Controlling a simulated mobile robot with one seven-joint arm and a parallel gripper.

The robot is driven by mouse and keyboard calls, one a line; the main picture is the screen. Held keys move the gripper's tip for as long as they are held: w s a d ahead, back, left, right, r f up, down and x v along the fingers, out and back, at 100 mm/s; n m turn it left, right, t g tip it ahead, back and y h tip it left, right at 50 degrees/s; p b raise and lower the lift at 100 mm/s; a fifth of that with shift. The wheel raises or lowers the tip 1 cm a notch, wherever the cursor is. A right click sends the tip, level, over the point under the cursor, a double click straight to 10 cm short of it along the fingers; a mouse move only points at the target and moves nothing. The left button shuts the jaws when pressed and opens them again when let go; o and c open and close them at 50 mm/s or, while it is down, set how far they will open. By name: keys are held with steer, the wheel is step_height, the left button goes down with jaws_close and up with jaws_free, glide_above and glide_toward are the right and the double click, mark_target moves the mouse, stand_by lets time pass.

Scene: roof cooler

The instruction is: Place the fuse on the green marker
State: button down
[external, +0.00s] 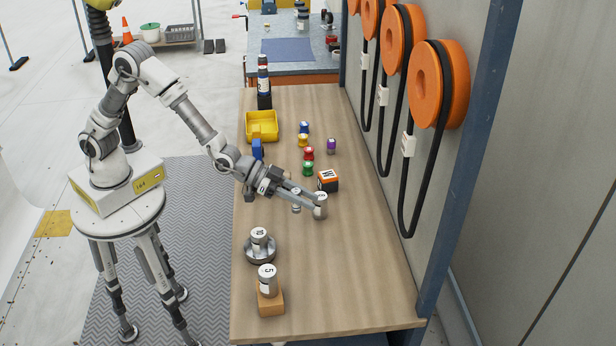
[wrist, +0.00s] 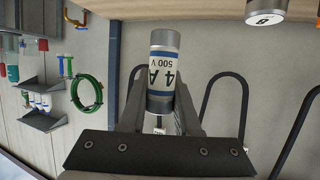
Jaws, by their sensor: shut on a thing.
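The fuse (wrist: 163,75) is a grey-and-white cylinder with blue bands, printed 4 A 500 V. In the wrist view it stands between the fingers of my gripper (wrist: 160,112), which is shut on it. In the external view my gripper (external: 314,200) is over the middle of the wooden table with the fuse (external: 320,207) at its tip; the gap to the tabletop cannot be told.
The black-and-orange block (external: 328,181) is close behind the fuse. Red (external: 309,153), yellow (external: 303,141), blue (external: 304,128) and purple (external: 331,146) items stand farther back. A yellow bin (external: 262,125) is back left. Cylinders stand on a round base (external: 260,253) and wooden block (external: 270,300) in front. The front right is clear.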

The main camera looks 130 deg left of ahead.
steer(key=s+a+r+m+h+p, duration=0.1)
steer(key=s+a+r+p, duration=0.15)
steer(key=s+a, duration=0.45)
steer(key=m+t+h+p, duration=0.1)
steer(key=m+h+p, duration=0.1)
steer(key=p, duration=0.3)
glide_above(308, 169)
steer(key=w+a, duration=0.1)
steer(key=a, duration=0.1)
step_height(308, 169, down, 6)
steer(key=shift+w+f+b, duration=0.15)
steer(key=shift+f+b, duration=0.15)
steer(key=shift+f, duration=1.75)
steer(key=shift+f, duration=0.1)
steer(key=shift+d+f, duration=0.1)
steer(key=shift+f, duration=0.05)
steer(key=c, duration=0.6)
jaws_free()
